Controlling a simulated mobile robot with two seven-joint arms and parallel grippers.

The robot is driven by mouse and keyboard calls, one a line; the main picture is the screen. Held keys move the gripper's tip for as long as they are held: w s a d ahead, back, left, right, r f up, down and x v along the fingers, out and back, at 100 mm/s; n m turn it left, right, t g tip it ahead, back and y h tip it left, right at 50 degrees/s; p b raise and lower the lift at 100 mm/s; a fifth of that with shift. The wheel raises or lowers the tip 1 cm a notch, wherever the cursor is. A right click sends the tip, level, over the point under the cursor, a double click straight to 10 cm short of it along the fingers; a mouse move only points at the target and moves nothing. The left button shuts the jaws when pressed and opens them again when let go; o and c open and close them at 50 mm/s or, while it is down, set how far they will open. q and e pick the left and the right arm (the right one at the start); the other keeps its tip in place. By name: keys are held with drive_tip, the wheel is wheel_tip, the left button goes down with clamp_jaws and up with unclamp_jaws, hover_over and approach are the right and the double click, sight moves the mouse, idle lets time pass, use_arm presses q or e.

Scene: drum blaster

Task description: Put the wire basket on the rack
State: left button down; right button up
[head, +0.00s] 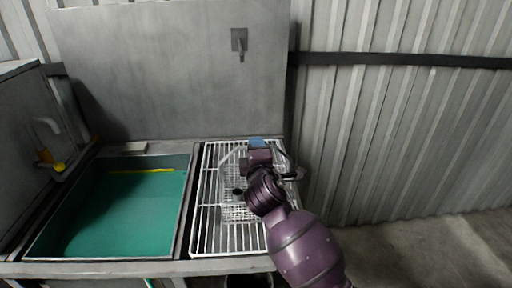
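The white wire rack (209,220) lies to the right of the green-bottomed basin. The wire basket (231,180), a pale fine mesh, shows over the middle of the rack, partly hidden by my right arm. I cannot tell whether it rests on the bars or is held just above them. My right gripper (258,156) is over the back part of the rack, at the basket's far side. Its fingers are too small and covered to show whether they are open or shut on the basket. My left gripper is not in view.
A basin (120,215) with a green bottom and a yellow strip (152,171) is at the left. A grey panel (160,75) rises behind. A small blue item (257,143) is at the rack's back edge. The rack's front bars are bare.

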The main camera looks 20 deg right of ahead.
drive_tip(key=v, duration=1)
drive_tip(key=shift+s, duration=0.25)
drive_tip(key=s+d+f+m+g, duration=0.7)
drive_tip(key=s+f+m+g, duration=0.15)
drive_tip(key=s+f, duration=0.4)
drive_tip(key=s+d+f+m+g+y, duration=0.1)
drive_tip(key=s+f+m+g+y, duration=0.15)
drive_tip(key=s, duration=0.55)
drive_tip(key=s+d+f+m+g+y, duration=0.1)
drive_tip(key=s+f+m+g, duration=0.25)
drive_tip(key=s, duration=0.45)
drive_tip(key=w+f+t, duration=0.7)
drive_tip(key=f+t, duration=0.1)
drive_tip(key=f, duration=0.2)
drive_tip(key=shift+w+a+f+y, duration=0.15)
drive_tip(key=shift+w+f+y, duration=0.05)
drive_tip(key=shift+f+y, duration=0.15)
drive_tip(key=shift+a+t, duration=0.2)
drive_tip(key=shift+t, duration=0.05)
